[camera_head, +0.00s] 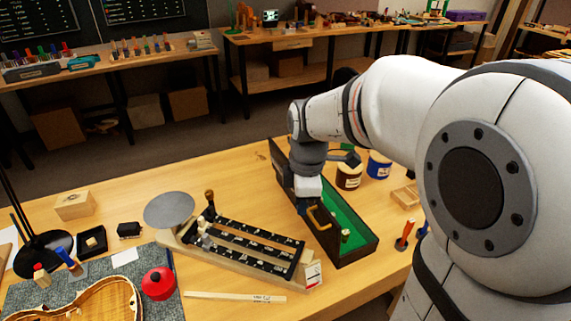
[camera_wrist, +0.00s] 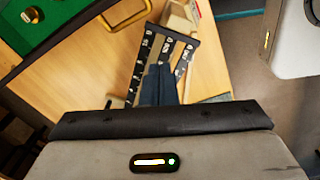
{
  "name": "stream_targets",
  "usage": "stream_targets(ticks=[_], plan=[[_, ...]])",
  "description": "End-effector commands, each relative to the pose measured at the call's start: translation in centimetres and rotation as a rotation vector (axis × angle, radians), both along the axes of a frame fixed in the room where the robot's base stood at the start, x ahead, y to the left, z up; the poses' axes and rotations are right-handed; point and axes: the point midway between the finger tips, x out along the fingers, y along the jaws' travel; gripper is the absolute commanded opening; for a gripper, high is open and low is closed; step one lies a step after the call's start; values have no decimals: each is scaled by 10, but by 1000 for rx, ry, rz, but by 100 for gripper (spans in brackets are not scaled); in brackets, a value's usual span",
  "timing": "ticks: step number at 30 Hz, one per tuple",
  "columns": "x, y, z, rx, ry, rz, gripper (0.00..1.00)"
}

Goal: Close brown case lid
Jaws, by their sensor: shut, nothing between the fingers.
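The case (camera_head: 372,246) is a long dark brown box with green lining, on the right part of the bench. Its green inside shows from above, also in the wrist view (camera_wrist: 18,38). A brass handle (camera_head: 312,222) sits on its near long side and shows in the wrist view (camera_wrist: 128,14). A dark upright panel (camera_head: 277,158) rises at its far left end; I cannot tell how much is lid. My gripper (camera_head: 303,208) is at the case's near long side, beside the handle. Its dark fingers (camera_wrist: 158,88) are together and empty; contact with the case is unclear.
A balance scale (camera_head: 235,240) with a round pan (camera_head: 169,209) lies left of the case. A red-handled tool (camera_head: 405,234) is to the right. A violin body (camera_head: 90,303) and a red pot (camera_head: 158,284) are at front left.

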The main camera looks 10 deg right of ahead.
Motion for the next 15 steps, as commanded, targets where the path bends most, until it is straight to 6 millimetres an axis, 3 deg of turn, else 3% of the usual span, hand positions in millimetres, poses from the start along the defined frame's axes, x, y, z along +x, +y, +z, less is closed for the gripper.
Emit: stream_targets(ticks=[6,11,15], plan=[[25,9,-1,-2,30,302,0],[29,10,-7,-1,35,361,0],[28,11,-25,-1,37,361,0]])
